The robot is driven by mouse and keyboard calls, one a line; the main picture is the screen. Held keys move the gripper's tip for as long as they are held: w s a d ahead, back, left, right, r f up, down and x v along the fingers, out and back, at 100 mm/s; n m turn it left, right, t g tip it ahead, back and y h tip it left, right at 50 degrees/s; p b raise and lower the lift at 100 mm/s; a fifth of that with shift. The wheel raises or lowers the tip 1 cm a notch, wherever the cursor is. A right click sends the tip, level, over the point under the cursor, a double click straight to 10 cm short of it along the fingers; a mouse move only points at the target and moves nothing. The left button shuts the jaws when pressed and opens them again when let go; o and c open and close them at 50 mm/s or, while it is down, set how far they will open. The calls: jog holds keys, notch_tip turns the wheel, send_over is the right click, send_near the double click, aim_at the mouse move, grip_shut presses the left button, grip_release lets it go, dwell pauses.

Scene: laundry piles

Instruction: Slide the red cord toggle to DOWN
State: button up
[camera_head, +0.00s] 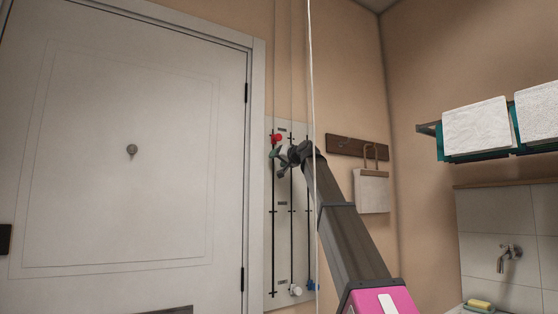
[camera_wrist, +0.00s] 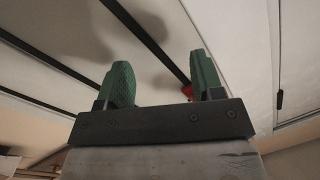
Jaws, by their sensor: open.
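The red cord toggle (camera_head: 276,138) sits near the top of the left dark rail on the pale wall panel (camera_head: 282,240). My gripper (camera_head: 278,160) is open just below and beside it in the head view. In the wrist view, a small red part of the toggle (camera_wrist: 187,91) shows between the green fingers of my gripper (camera_wrist: 163,80), closer to the right finger. The rest of it is hidden behind the gripper's dark base. I cannot tell whether a finger touches it.
A white toggle (camera_head: 295,290) and a blue toggle (camera_head: 311,285) sit low on the other rails. A white door (camera_head: 130,210) stands left. A hook board (camera_head: 357,146) with a hanging bag (camera_head: 371,190), a towel shelf (camera_head: 430,128) and a tap (camera_head: 508,255) are right.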

grip_shut()
dwell(1.2)
grip_release()
